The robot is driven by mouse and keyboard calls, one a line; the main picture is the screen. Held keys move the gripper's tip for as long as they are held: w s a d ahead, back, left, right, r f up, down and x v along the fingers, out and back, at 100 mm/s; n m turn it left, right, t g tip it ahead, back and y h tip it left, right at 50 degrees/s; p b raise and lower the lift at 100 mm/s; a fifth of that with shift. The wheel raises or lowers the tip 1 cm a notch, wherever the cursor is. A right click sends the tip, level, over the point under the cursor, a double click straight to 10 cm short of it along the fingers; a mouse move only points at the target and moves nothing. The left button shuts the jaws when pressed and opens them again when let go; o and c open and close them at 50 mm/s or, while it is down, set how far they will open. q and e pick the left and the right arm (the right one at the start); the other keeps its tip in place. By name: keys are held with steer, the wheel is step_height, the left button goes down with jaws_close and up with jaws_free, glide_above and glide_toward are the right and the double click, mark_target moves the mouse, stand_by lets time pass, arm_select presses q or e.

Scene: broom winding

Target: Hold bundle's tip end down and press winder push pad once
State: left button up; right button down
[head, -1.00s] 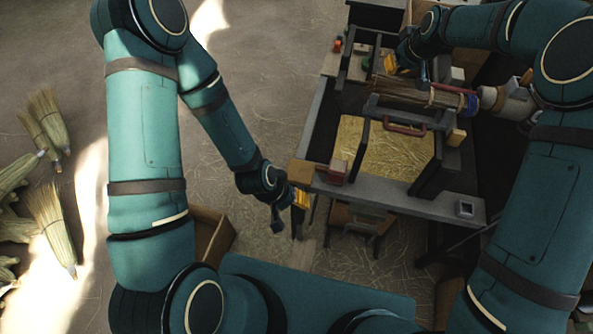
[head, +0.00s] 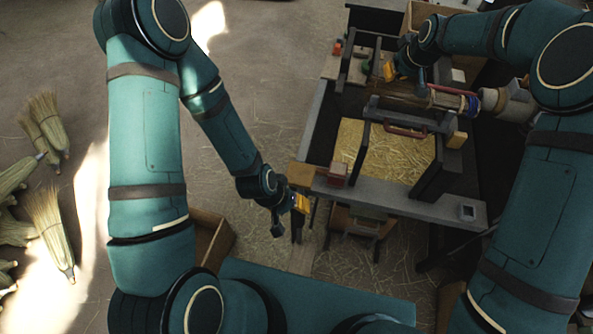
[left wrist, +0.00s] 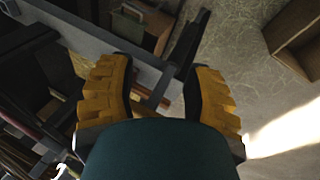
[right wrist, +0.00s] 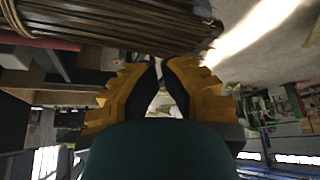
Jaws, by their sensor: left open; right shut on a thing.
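The bundle (head: 408,93) of brown stalks lies across the winder, with its right end at the blue-and-red ring by the winder head (head: 500,102). In the right wrist view the bundle (right wrist: 110,22) crosses the top, beyond the fingertips. My right gripper (head: 389,70) is at the bundle's left end and shut on it; the contact itself is hard to see. My left gripper (head: 303,203) is open and empty, just off the bench's front left corner. Its spread fingers show in the left wrist view (left wrist: 160,88). I cannot tell which block is the push pad.
A tan block (head: 301,174) and a red block (head: 338,173) sit on the bench's front left corner. Several brooms (head: 48,225) lie on the floor at left.

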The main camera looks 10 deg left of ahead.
arm_select(q)
steer(key=shift+f+b, duration=0.3)
stand_by(0.6)
steer(key=shift+f, duration=0.25)
steer(key=shift+f+b, duration=0.25)
steer(key=shift+b, duration=0.25)
steer(key=shift+w+d+r, duration=0.2)
steer(key=shift+w, duration=0.05)
jaws_close()
step_height(320, 180, up, 10)
steer(key=m+g+y, duration=0.2)
steer(key=m+y, duration=0.2)
steer(key=m, duration=0.4)
glide_above(300, 173)
steer(key=shift+d+f, duration=0.15)
steer(key=shift+f, duration=2.15)
